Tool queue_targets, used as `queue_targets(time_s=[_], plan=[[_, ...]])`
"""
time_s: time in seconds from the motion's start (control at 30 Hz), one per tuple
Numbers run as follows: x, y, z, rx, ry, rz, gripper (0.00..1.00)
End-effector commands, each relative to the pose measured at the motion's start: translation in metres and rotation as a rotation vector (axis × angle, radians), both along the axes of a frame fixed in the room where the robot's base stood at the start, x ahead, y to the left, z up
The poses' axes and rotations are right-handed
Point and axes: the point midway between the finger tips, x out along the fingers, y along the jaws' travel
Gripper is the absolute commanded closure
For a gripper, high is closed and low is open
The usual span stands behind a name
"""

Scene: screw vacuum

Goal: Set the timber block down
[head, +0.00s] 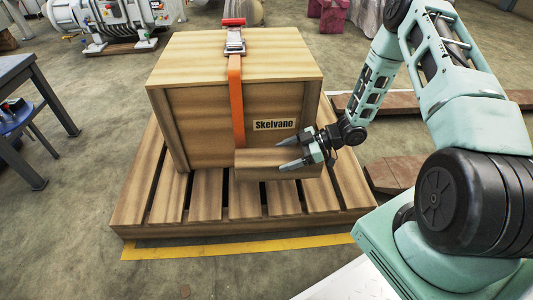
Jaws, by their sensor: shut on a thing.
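The timber block (258,164) is a short brown wooden piece in front of the lower front face of the crate (200,125), below its "Skelvane" label. My gripper (283,155) is shut on the block near its right end, reaching in from the right. One finger shows above the other, and they cover part of the block. The block lies level, near the front slats of the wooden pallet (240,230). I cannot tell whether it touches the slats or the crate.
An orange strap (236,100) with a red-handled ratchet (234,38) runs over the crate. Bare pallet slats lie in front. A yellow floor line (230,247) runs along the pallet's front. A grey table (30,75) stands at left, and brown planks (400,170) lie at right.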

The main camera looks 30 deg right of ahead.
Motion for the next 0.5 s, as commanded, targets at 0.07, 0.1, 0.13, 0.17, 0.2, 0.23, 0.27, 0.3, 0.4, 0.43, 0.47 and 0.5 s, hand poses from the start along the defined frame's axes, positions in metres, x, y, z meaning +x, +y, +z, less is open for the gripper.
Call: queue_targets(time_s=[0.07,0.1,0.13,0.17,0.2,0.23,0.27,0.3,0.4,0.43,0.47,0.5], plan=[[0.0,0.001,-0.018,0.004,-0.001,0.0,0.85],[0.0,0.001,-0.025,0.003,0.0,0.0,0.85],[0.0,0.0,-0.031,0.003,0.0,0.0,0.85],[0.0,0.0,-0.036,0.003,0.0,0.0,0.85],[0.0,0.0,-0.042,0.003,0.0,-0.001,0.85],[0.0,0.0,-0.045,0.003,0.0,0.0,0.85],[0.0,0.0,-0.048,0.003,-0.001,-0.001,0.85],[0.0,0.0,-0.05,0.003,-0.002,-0.001,0.85],[0.001,0.0,-0.054,0.003,-0.003,0.0,0.85],[0.001,0.0,-0.057,0.003,-0.003,0.0,0.85],[0.001,0.0,-0.06,0.003,-0.003,0.0,0.85],[0.0,0.001,-0.066,0.004,-0.002,0.0,0.85]])
